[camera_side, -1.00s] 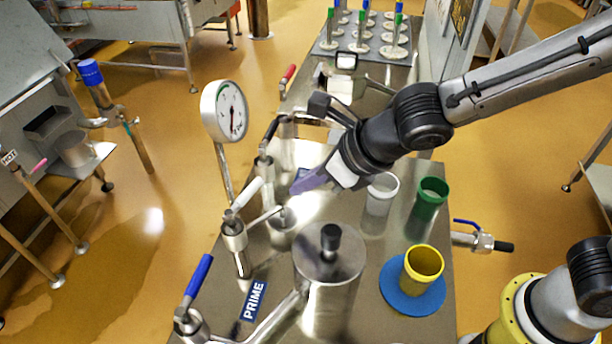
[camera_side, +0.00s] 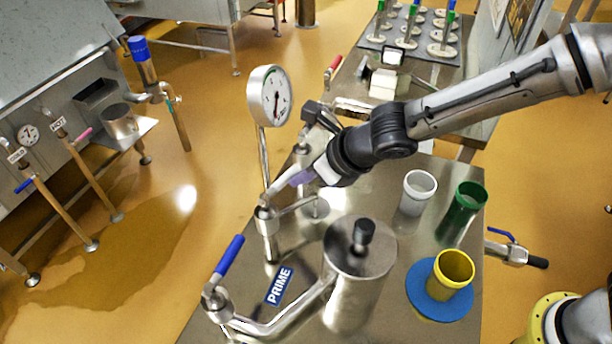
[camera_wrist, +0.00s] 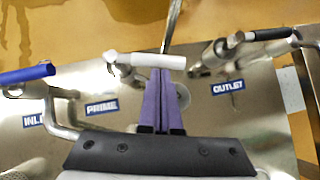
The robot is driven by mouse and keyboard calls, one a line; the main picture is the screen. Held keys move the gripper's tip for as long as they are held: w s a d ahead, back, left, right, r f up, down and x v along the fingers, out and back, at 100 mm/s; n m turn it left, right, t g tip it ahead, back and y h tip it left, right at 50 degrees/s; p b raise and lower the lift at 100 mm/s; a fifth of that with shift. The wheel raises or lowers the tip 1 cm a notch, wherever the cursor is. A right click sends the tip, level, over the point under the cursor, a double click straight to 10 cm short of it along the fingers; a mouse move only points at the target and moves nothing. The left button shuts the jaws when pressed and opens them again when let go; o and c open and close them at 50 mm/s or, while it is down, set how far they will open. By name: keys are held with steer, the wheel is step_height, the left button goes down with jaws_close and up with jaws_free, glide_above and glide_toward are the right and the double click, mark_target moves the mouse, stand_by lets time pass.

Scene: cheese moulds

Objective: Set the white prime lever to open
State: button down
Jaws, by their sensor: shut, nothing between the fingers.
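The white prime lever (camera_side: 283,188) sits on top of a metal valve post beside the blue PRIME label (camera_side: 279,287), with its far end close to my fingers in the side view. In the wrist view the white lever (camera_wrist: 152,61) runs crosswise, from its pivot at left to its free end at right. My gripper (camera_side: 296,179) is shut and empty. In the wrist view its purple fingertips (camera_wrist: 160,72) are at the lever's near edge, towards the free end. I cannot tell whether they touch it. The PRIME label also shows there (camera_wrist: 101,107).
A blue lever (camera_side: 229,256) stands in front, and a black-handled lever (camera_wrist: 262,35) is by the OUTLET label (camera_wrist: 228,87). A gauge (camera_side: 269,95) rises behind the prime valve. A steel canister (camera_side: 359,265) and white, green and yellow cups (camera_side: 454,270) stand to the right.

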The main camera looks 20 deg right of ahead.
steer(key=shift+w+a, duration=0.15)
steer(key=shift+w, duration=0.9)
